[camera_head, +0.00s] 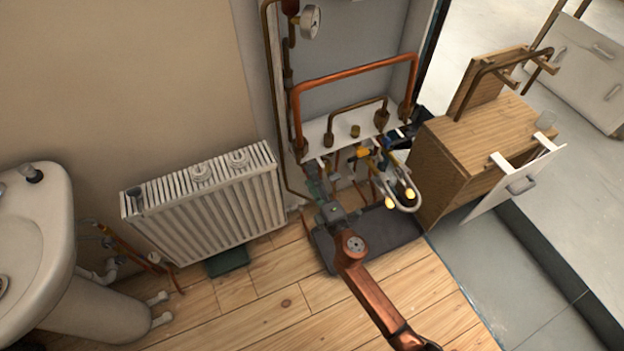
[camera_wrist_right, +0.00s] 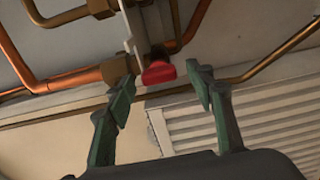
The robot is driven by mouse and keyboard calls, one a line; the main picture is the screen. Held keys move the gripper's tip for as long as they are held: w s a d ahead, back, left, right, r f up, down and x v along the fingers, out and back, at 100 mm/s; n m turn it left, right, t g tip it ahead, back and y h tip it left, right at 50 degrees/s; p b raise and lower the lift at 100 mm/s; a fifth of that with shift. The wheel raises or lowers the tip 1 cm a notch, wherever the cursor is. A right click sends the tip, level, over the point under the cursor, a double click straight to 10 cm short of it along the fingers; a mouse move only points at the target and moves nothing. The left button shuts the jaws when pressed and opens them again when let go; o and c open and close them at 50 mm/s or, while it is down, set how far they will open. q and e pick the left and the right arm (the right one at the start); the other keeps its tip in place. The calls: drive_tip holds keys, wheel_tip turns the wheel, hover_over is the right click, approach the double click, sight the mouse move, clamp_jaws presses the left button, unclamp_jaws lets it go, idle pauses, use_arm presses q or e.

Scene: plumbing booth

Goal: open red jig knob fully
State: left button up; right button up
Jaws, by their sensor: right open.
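The red jig knob (camera_wrist_right: 158,73) shows in the right wrist view, just beyond and between the fingertips of my right gripper (camera_wrist_right: 160,85). The gripper's two green-grey fingers are spread apart, with the knob not clamped. In the head view my right gripper (camera_head: 322,192) is at the left end of the pipe jig's white board (camera_head: 345,130), at the end of my copper-coloured arm. The red knob cannot be made out in the head view; the gripper area covers that spot. My left gripper is not in view.
A white radiator (camera_head: 215,205) stands left of the jig, and a sink (camera_head: 35,240) is at far left. Copper pipes (camera_head: 355,75) rise above the board. A wooden cabinet (camera_head: 480,140) with an open white door stands right. A dark mat (camera_head: 385,235) lies on the floor.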

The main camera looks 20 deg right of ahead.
drive_tip(key=s, duration=1.2)
drive_tip(key=shift+d, duration=0.2)
